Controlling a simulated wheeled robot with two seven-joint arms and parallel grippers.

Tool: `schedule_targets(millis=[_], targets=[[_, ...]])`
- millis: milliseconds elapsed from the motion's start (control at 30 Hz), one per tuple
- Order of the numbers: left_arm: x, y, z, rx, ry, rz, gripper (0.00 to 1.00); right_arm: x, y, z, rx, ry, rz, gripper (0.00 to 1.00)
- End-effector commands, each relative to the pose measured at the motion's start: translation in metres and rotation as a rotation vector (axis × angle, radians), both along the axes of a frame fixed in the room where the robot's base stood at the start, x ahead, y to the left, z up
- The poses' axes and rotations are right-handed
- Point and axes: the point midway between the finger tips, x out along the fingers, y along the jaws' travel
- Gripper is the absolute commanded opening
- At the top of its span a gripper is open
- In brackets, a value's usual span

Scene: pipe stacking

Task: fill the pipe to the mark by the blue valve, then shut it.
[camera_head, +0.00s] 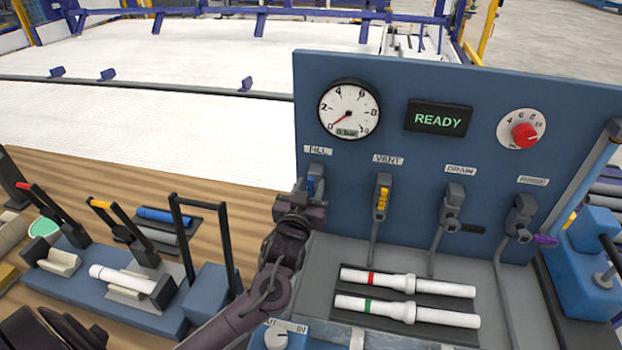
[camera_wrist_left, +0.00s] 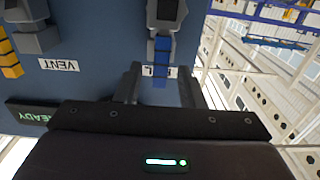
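The blue valve (camera_head: 311,186) sits under the FILL label on the blue panel, and its blue handle also shows in the left wrist view (camera_wrist_left: 160,72). My left gripper (camera_head: 308,200) is at this valve. In the wrist view its two fingers stand apart, one on each side of the blue handle, with gaps visible. The round gauge (camera_head: 349,109) has its red needle near 0 bar. The display (camera_head: 438,118) reads READY. Two white pipes, one with a red ring (camera_head: 408,283) and one with a green ring (camera_head: 406,309), lie below the panel. My right gripper is out of view.
The yellow VENT valve (camera_head: 382,199), the black-handled DRAIN valve (camera_head: 455,207) and the purple-handled valve (camera_head: 522,220) are in a row to the right. A red knob (camera_head: 525,134) is at upper right. Blue clamp fixtures (camera_head: 120,289) stand on the wooden table at left.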

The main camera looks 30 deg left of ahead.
Motion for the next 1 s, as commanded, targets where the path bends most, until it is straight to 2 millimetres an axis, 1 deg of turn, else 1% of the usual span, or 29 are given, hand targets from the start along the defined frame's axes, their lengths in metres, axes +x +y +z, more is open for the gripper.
schedule_targets(millis=[33,100,200,433,467,700,733,1000], targets=[[0.006,0.002,0.002,0.002,0.0,0.0,0.35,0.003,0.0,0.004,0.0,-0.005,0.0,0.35],[0.012,0.003,0.001,0.002,0.001,0.0,0.35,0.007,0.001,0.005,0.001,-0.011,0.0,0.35],[0.016,0.004,0.001,0.0,-0.001,-0.001,0.35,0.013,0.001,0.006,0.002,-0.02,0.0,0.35],[0.017,0.004,0.0,0.0,0.0,-0.001,0.35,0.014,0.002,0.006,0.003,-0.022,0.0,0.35],[0.017,0.004,0.0,0.0,0.0,-0.001,0.34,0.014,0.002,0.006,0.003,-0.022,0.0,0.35],[0.016,0.004,0.0,0.0,0.0,-0.001,0.03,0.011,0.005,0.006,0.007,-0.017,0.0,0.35],[0.016,0.004,0.0,0.0,0.0,-0.001,0.0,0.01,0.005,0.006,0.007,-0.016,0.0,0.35],[0.017,0.004,0.0,0.001,0.0,-0.001,0.0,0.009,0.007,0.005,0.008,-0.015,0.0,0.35]])
